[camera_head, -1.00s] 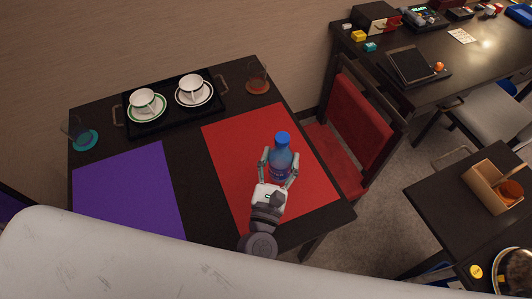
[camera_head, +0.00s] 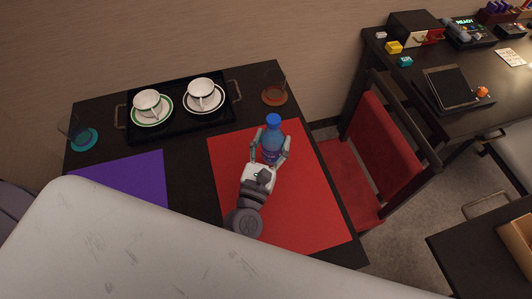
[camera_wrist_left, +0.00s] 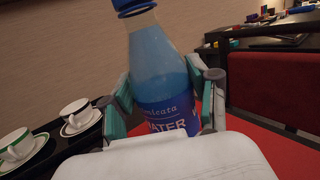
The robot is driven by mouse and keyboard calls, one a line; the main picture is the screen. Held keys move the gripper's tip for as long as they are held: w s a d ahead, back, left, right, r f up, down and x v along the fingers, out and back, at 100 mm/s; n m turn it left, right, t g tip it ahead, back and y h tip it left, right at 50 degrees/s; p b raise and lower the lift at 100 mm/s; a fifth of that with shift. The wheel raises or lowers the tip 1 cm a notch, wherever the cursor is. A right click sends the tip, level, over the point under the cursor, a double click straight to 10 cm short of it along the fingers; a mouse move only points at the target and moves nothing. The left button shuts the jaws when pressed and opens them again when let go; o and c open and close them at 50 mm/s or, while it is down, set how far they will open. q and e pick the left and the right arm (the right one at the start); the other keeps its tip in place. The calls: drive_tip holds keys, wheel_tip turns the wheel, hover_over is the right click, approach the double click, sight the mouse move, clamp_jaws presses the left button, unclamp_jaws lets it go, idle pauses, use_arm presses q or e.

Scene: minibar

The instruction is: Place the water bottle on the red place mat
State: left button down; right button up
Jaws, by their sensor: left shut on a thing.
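The water bottle (camera_head: 271,143) is clear blue with a blue cap and a dark blue label. My left gripper (camera_head: 268,155) is shut on it, one finger on each side. In the left wrist view the bottle (camera_wrist_left: 161,85) stands between the fingers, leaning slightly. My right gripper is not in view.
A black tray (camera_head: 176,125) with two cups (camera_head: 148,103) on saucers lies at the back of the table. Glasses on coasters stand at both back corners, the right one (camera_head: 274,85) near the bottle. A purple mat (camera_head: 120,180) is left, a red chair (camera_head: 385,145) right.

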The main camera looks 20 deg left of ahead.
sight(263, 157)
use_arm(q)
drive_tip(key=shift+w+a+f+b, duration=0.15)
drive_tip(key=shift+a+f+b, duration=0.25)
drive_tip(key=shift+a+f, duration=0.4)
wheel_tip(263, 157, down, 4)
drive_tip(key=b, duration=0.3)
drive_tip(key=shift+r, duration=0.35)
drive_tip(key=shift+f, duration=0.25)
drive_tip(key=shift+c, duration=1.4)
unclamp_jaws()
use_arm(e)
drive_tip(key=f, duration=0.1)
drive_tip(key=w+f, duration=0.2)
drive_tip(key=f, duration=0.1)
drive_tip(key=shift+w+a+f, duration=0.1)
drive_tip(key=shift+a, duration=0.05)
use_arm(q)
drive_tip(key=shift+r, duration=0.15)
